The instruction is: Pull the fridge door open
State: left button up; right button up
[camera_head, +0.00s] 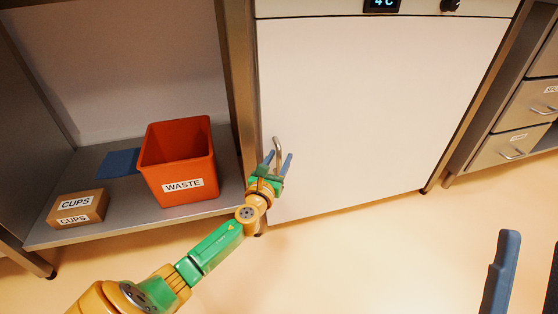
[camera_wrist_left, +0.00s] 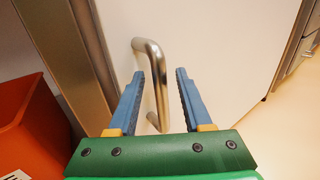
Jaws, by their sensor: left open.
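The fridge door (camera_head: 370,110) is a large white panel and looks closed in its frame. Its handle (camera_head: 277,148) is a metal bar near the door's left edge. My left gripper (camera_head: 279,160) is at the handle with its jaws open. In the left wrist view the handle (camera_wrist_left: 158,75) runs between the two blue fingers (camera_wrist_left: 158,85), with a gap to the right finger.
An orange waste bin (camera_head: 178,165), a cups box (camera_head: 78,208) and a blue flat item (camera_head: 119,163) sit on the metal shelf (camera_head: 130,222) at left. A drawer unit (camera_head: 515,120) stands at right. The floor (camera_head: 390,250) before the fridge is clear.

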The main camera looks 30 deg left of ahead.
pick_arm(q)
grip_shut()
dwell(1.4)
